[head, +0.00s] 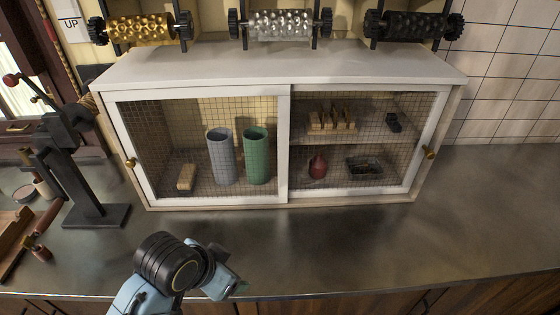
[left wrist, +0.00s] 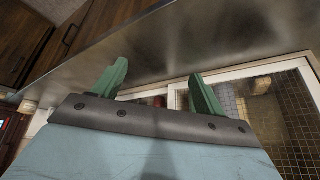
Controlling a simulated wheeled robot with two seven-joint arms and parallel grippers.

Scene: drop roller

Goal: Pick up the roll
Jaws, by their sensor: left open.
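Three textured rollers, gold (head: 147,29), silver (head: 280,25) and black (head: 412,26), sit in black holders above the cabinet top. Inside the cabinet, behind the left mesh door (head: 205,198), a grey-blue cylinder (head: 221,158) and a green cylinder (head: 256,157) stand upright side by side. I cannot tell which one is the roll. My left gripper (left wrist: 160,78) is open and empty, its green fingers apart. In the head view it is low in front of the cabinet, over the counter's front edge, well apart from rollers and cylinders. My right gripper is in neither view.
The white cabinet (head: 270,66) stands at the back of the metal counter (head: 330,245); both mesh doors look closed, with brass knobs at the outer sides. A black stand (head: 97,214) is left of it. The counter to the right is clear.

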